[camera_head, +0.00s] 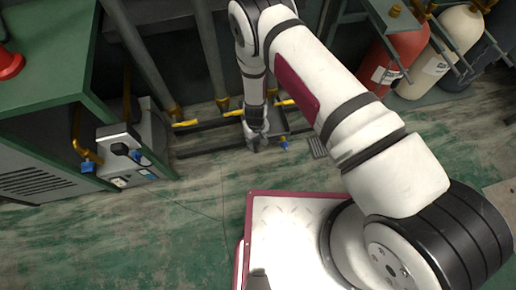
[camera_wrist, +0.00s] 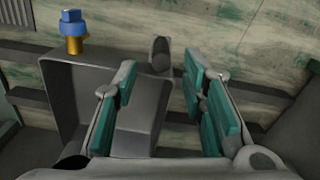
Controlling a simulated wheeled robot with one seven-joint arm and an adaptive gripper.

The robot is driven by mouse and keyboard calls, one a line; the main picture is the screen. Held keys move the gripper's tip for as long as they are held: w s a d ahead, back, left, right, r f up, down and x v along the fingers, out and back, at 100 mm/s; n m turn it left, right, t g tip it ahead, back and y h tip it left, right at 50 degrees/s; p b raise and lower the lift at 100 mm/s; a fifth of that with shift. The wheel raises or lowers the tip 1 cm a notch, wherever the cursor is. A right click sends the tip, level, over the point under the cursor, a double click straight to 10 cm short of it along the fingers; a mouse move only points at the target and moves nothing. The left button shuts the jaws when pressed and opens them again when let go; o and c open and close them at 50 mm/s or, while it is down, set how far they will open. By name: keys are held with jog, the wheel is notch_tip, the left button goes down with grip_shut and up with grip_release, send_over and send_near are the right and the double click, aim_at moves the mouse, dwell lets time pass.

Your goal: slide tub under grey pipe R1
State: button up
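A dark grey tub (camera_head: 278,122) sits low on the floor by the rack's foot, partly hidden by my gripper in the head view. In the wrist view the tub (camera_wrist: 85,75) lies left of and between my fingers. A brass fitting with a blue cap (camera_wrist: 72,30) is at its far left corner. My gripper (camera_wrist: 160,85) is open, its teal-padded fingers apart; a dark rounded knob (camera_wrist: 160,53) shows just beyond them. In the head view my gripper (camera_head: 257,141) points down beside the tub. Grey pipes (camera_head: 140,55) (camera_head: 211,55) stand to the left; no R1 label is readable.
Dark floor rails (camera_head: 205,151) run behind the tub. A green cabinet (camera_head: 48,70) and grey unit (camera_head: 125,150) stand left. Red (camera_head: 398,58) and cream (camera_head: 445,50) cylinders stand at upper right. A small dark grate (camera_head: 317,148) lies right. Floor in front is clear.

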aim_at(256, 148)
notch_tip(256, 148, down, 9)
jog(key=b, duration=0.3)
jog(key=shift+a, duration=0.1)
jog(key=shift+r, duration=0.1)
jog(key=shift+c, duration=0.3)
grip_shut()
